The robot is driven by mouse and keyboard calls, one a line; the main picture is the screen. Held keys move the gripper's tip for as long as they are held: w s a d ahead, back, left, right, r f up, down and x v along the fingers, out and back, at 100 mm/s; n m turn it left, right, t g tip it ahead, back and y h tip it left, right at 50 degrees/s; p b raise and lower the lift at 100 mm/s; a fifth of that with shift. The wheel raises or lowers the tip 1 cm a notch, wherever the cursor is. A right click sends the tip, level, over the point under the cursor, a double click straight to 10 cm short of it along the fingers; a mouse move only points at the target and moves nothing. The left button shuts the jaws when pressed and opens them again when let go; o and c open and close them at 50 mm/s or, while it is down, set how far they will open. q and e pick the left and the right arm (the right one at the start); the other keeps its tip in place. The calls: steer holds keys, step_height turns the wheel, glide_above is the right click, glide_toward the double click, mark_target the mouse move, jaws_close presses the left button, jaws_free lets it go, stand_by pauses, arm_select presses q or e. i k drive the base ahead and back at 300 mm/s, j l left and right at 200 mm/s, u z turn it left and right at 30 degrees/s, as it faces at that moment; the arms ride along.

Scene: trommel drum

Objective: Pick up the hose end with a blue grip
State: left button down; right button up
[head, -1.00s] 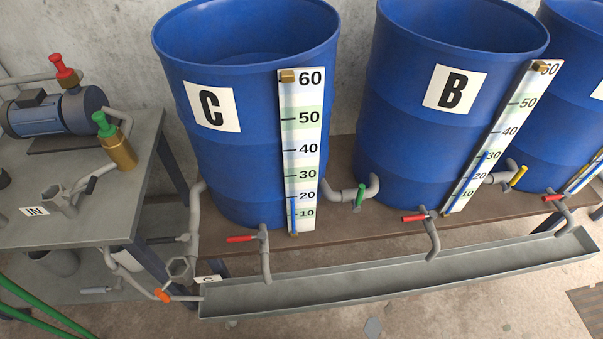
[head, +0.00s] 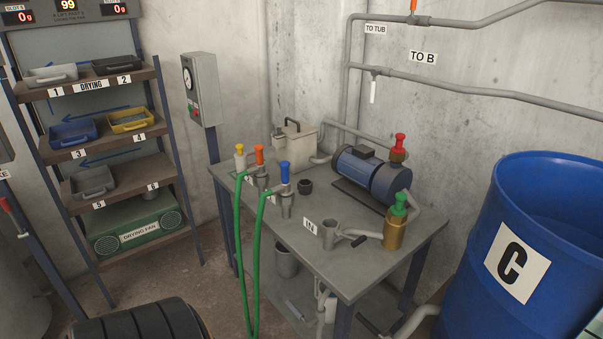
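The hose end with a blue grip (head: 285,172) stands upright at the left part of the grey pump table (head: 345,275). Its lower part is a grey metal fitting. A green hose (head: 257,265) runs from beside it down past the table's front edge. An orange-gripped hose end (head: 259,157) and a yellow-gripped one (head: 239,152) stand just left of it and farther back. Neither of my grippers is in view.
A blue pump (head: 362,172), a green-topped brass valve (head: 397,215) and an IN socket (head: 330,230) occupy the table. Blue drum C (head: 470,230) stands right, a drying rack (head: 95,165) left. A dark ribbed shape (head: 140,322) fills the bottom left; I cannot tell what it is.

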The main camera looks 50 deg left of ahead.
mark_target(284, 190)
steer(key=u, duration=1.75)
steer(key=i+j+z, duration=0.15)
steer(key=z, duration=0.3)
steer(key=j+z, duration=0.3)
steer(key=z, duration=0.15)
steer(key=i+j+z, duration=0.1)
steer(key=j+z, duration=0.35)
steer(key=l, duration=0.15)
